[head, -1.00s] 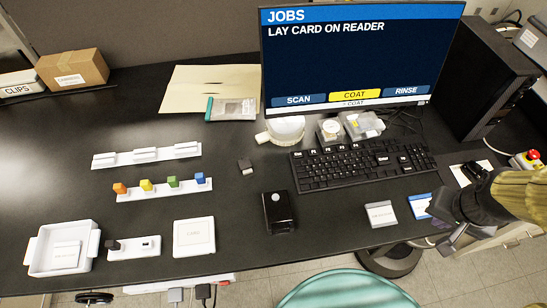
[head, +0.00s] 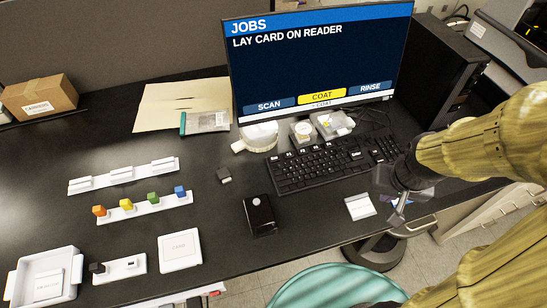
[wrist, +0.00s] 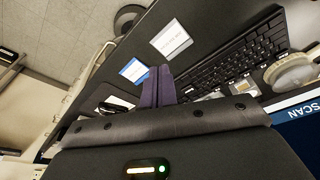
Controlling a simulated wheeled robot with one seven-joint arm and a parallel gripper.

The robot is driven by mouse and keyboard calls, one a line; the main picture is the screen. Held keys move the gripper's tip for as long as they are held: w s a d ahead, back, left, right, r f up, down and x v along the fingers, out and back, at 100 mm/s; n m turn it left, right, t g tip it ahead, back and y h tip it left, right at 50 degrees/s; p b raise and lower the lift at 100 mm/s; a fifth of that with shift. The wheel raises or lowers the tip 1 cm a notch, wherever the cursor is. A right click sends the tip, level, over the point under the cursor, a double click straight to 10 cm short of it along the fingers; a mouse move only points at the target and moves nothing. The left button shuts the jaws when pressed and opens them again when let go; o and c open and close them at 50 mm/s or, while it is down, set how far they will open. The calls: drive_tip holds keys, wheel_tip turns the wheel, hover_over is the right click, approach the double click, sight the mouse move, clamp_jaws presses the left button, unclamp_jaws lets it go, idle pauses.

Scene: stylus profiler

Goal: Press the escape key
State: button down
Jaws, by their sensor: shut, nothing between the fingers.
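The black keyboard (head: 330,166) lies on the desk below the monitor. Its escape key (head: 274,160) is the small light-marked key at the top left corner, clear of my arm. The keyboard also shows in the wrist view (wrist: 240,60), where I cannot make out the escape key. My gripper (head: 398,212) is above the desk's front right part, to the right of and nearer than the keyboard, well away from the escape key. In the wrist view its purple fingers (wrist: 157,84) are together and empty. The monitor (head: 318,60) reads "LAY CARD ON READER", with COAT in yellow.
A white card (head: 360,207) lies before the keyboard; a blue-and-white card (wrist: 133,71) lies beside it, near my fingers. A black box-shaped device (head: 258,214) stands left of them. A round white holder (head: 258,136) sits behind the keyboard's left end. A teal seat (head: 335,287) is in front.

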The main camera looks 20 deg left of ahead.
drive_tip(key=w+a+f+n+t+h+p, duration=0.1)
drive_tip(key=w+a+n+h+p, duration=0.3)
drive_tip(key=w+a+n+p, duration=0.7)
drive_tip(key=a+n+t+p, duration=0.2)
drive_tip(key=a+n+t, duration=0.3)
drive_tip(key=a+n, duration=0.6)
drive_tip(key=a, duration=0.7)
drive_tip(key=shift+w+a+y, duration=0.15)
drive_tip(key=shift+a+y, duration=0.1)
drive_tip(key=shift+y, duration=0.15)
drive_tip(key=b, duration=0.5)
hover_over(272, 161)
wheel_tip(272, 161, down, 7)
drive_tip(key=shift+f, duration=0.15)
drive_tip(key=shift+f+b, duration=0.7)
drive_tip(key=shift+b, duration=0.15)
drive_tip(key=shift+f, duration=0.15)
drive_tip(key=shift+f+b, duration=0.25)
drive_tip(key=shift+b, duration=0.45)
